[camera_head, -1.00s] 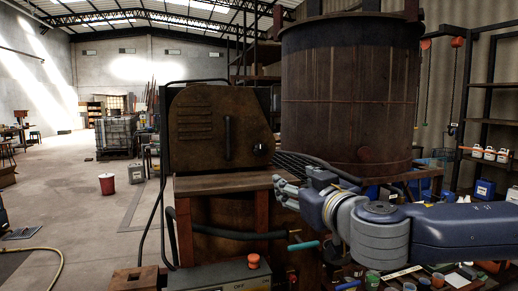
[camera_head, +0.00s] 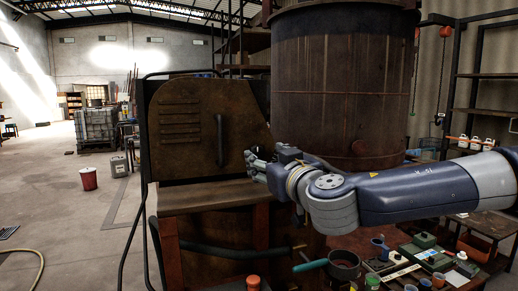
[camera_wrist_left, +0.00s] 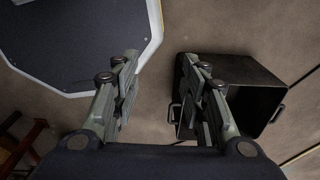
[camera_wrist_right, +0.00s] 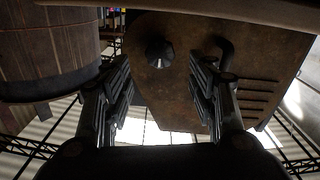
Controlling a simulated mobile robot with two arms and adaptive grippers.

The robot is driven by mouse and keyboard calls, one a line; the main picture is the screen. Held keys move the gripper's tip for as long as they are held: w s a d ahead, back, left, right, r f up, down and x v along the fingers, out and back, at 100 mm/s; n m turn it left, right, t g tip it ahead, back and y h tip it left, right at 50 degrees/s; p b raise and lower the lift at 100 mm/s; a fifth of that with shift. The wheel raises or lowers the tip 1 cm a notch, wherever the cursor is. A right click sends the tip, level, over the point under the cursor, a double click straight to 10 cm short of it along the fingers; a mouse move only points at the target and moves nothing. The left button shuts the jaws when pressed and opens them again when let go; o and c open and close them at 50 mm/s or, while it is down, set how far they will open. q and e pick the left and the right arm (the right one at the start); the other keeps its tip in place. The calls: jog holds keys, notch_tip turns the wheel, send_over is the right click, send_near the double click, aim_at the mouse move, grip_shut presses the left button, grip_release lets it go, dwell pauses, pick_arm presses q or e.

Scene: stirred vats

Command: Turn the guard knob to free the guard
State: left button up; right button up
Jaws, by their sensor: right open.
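The guard (camera_head: 190,120) is a rusty brown panel with louvre slots and a dark upright handle, standing left of the big vat. My right gripper (camera_head: 253,166) is at the guard's lower right edge and covers the knob's place in the head view. In the right wrist view the dark faceted guard knob (camera_wrist_right: 159,53) sits on the guard (camera_wrist_right: 185,95), between the spread fingertips of the right gripper (camera_wrist_right: 160,75). The fingers look apart from it. My left gripper (camera_wrist_left: 160,75) is open and empty, seen only in the left wrist view.
The brown vat (camera_head: 340,90) stands right behind my right arm. A pot with a teal handle (camera_head: 344,265) and several jars sit on the bench below. A dark open bin (camera_wrist_left: 255,95) is under the left gripper. Floor on the left is mostly clear.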

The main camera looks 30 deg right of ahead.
aim_at(258, 153)
jog(key=p+x, duration=0.1)
jog(key=x, duration=0.2)
jog(key=shift+w+d, duration=0.1)
jog(key=shift+w, duration=0.1)
jog(key=shift+p+x, duration=0.5)
jog(key=shift+x, duration=0.6)
jog(key=shift+w, duration=0.15)
jog(key=shift+w+f, duration=0.15)
jog(key=shift+c, duration=0.3)
pick_arm(q)
jog(key=w+r, duration=0.2)
jog(key=shift+d+r, duration=0.1)
jog(key=shift+r, duration=0.2)
pick_arm(e)
jog(key=c, duration=1)
